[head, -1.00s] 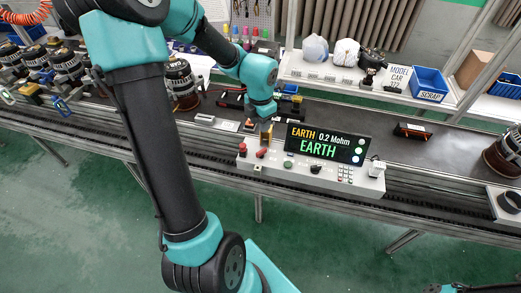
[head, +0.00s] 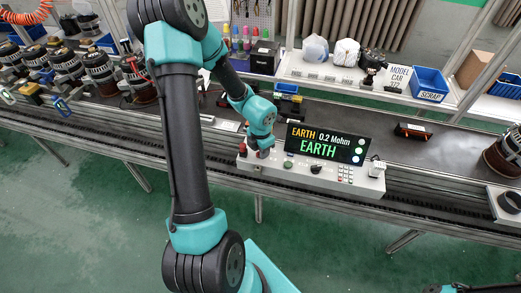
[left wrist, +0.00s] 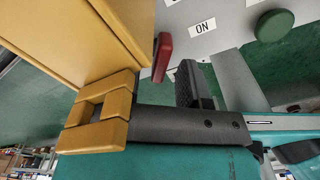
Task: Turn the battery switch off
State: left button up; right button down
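The battery switch shows as a red handle (left wrist: 162,56) beside an ON label (left wrist: 202,27) on the grey panel in the left wrist view. In the head view my left gripper (head: 261,148) is low over the left part of the control box (head: 322,176), largely covering the switch. In the left wrist view the gripper (left wrist: 160,85) has one yellow finger and one dark finger, set apart. The red handle appears in the gap between them; contact cannot be told. My right gripper is not in view.
A green button (left wrist: 274,25) lies beside the ON label. A display (head: 326,144) reading EARTH 0.2 Mohm stands behind the box. Several alternators line the conveyor at left; the belt right of the display is mostly clear.

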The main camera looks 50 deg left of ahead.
pick_arm(q)
jog(key=shift+f, duration=0.15)
grip_shut()
dwell(0.4)
jog(key=shift+n, duration=0.4)
jog(key=n, duration=0.3)
jog(key=shift+d, duration=0.1)
jog(key=shift+n, duration=1.8)
grip_release()
